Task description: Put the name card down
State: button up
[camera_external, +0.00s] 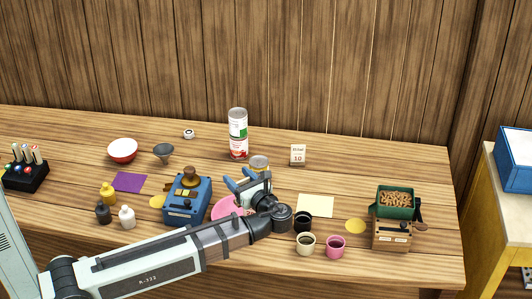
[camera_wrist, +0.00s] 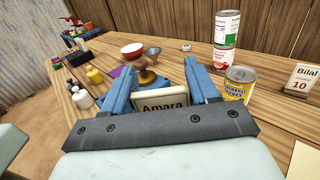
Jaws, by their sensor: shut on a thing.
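The name card in my gripper is a cream plate with a dark frame reading "Amara" (camera_wrist: 163,110). My gripper (camera_wrist: 160,88) is shut on it, with one blue finger on either side.
A yellow-labelled can (camera_external: 259,165) stands close behind my gripper, with stacked cans (camera_external: 238,147) farther back. Cups (camera_external: 304,222) and a pale yellow sheet (camera_external: 316,206) lie to the right. A box with a green tray (camera_external: 394,213) stands farther right. The back right is clear.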

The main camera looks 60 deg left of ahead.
notch_tip(320, 180, down, 9)
jog(key=shift+f, duration=0.15)
dwell(0.5)
jog(key=shift+f, duration=0.65)
jog(key=o, duration=1.3)
jog(key=shift+o, duration=0.2)
jog(key=shift+w+r, duration=0.1)
jog(key=d+r, duration=0.1)
jog(key=d, duration=1.1)
jog(key=shift+r, duration=0.1)
